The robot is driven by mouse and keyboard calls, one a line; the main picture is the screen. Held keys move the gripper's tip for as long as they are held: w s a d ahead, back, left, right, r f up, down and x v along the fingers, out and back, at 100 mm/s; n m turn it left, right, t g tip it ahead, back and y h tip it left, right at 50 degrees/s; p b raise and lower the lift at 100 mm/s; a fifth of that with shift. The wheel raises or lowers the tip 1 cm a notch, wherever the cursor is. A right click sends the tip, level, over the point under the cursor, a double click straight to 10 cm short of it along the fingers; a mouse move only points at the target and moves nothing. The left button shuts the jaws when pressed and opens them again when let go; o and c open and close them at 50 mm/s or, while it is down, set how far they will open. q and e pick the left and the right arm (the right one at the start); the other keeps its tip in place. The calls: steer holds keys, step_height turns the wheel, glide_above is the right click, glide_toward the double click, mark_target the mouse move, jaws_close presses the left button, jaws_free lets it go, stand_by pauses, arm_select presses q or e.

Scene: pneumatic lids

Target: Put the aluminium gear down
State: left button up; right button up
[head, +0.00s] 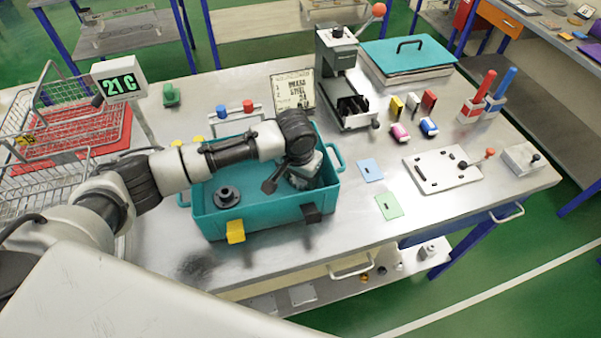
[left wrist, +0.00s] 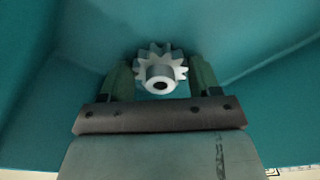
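The aluminium gear (left wrist: 160,73) is a pale toothed wheel with a round hub and a dark bore. In the left wrist view it sits between the two dark green fingers of my left gripper (left wrist: 162,82), which appear to touch its teeth on both sides. In the head view my left gripper (head: 304,176) reaches down into the right part of a teal bin (head: 268,222), and the gear is hidden there. I cannot tell whether the gear touches the bin floor. My right gripper is not in view.
A dark gear-like part (head: 227,197) lies in the bin's left part. The bin walls stand close around my left gripper. A press (head: 340,75) and a printed sign (head: 293,91) stand behind. Coloured cards (head: 388,206) and a white plate (head: 442,171) lie to the right.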

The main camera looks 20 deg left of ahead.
mark_target(298, 183)
arm_select(q)
steer(key=o, duration=0.4)
steer(key=shift+c, duration=0.2)
step_height(298, 183, up, 12)
steer(key=s+b, duration=0.1)
steer(key=shift+s+a, duration=0.15)
steer(key=shift+s, duration=0.05)
stand_by(0.4)
